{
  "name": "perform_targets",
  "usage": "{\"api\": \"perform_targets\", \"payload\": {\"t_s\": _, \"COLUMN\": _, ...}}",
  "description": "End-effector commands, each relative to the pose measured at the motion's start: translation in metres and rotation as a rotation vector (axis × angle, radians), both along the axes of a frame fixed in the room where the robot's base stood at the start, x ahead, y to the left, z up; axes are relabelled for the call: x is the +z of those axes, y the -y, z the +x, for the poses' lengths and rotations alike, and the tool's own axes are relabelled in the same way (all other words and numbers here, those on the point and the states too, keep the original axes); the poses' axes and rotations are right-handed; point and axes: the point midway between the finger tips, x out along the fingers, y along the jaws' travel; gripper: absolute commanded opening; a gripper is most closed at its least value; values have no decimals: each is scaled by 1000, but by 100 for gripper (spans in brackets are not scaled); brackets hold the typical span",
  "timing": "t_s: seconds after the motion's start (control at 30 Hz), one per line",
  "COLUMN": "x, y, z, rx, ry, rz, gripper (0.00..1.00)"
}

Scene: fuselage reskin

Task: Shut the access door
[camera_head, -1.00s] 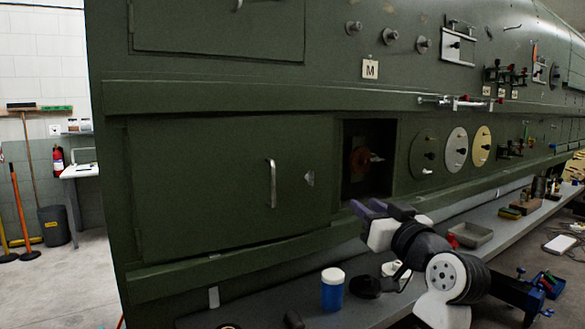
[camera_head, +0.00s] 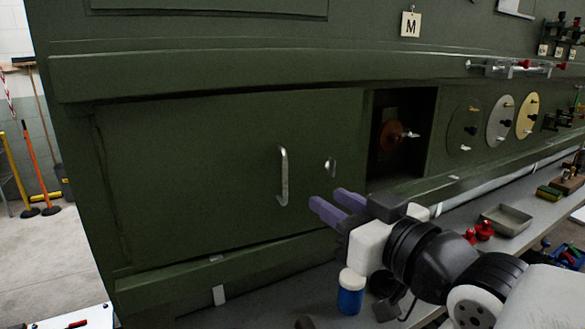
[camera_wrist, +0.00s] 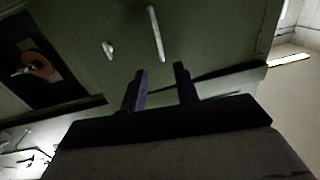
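The access door (camera_head: 220,170) is a wide green panel low on the green fuselage side. It looks about flush with the skin; I cannot tell whether it is fully shut. A pale upright bar handle (camera_head: 283,176) stands on its right half, with a small metal latch (camera_head: 330,168) to the right. My gripper (camera_head: 326,198) is in front of the door, below the latch and right of the handle, apart from both. Its two purple fingers are spread and empty. In the wrist view, my gripper (camera_wrist: 160,70) points toward the door, with the handle (camera_wrist: 156,33) and latch (camera_wrist: 108,49) beyond the fingertips.
Right of the door is a dark recess (camera_head: 402,130) with a reddish disc, then several round covers. A green ledge (camera_head: 450,182) runs below them. The bench under the fuselage holds a blue jar (camera_head: 351,292), red items and a grey tray (camera_head: 506,219). Open floor lies at left.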

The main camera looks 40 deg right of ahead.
Motion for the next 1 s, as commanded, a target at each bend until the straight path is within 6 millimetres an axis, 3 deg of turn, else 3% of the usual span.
{"api": "perform_targets", "payload": {"t_s": 0.3, "x": 3, "y": 9, "z": 68, "rx": 3, "ry": -2, "rz": 3, "gripper": 30}}
{"api": "perform_targets", "payload": {"t_s": 0.5, "x": 3, "y": 15, "z": 100, "rx": 0, "ry": -1, "rz": 2, "gripper": 30}}
{"api": "perform_targets", "payload": {"t_s": 0.7, "x": 1, "y": 17, "z": 116, "rx": 0, "ry": 0, "rz": 0, "gripper": 30}}
{"api": "perform_targets", "payload": {"t_s": 1.0, "x": 0, "y": 17, "z": 118, "rx": -1, "ry": 0, "rz": -1, "gripper": 30}}
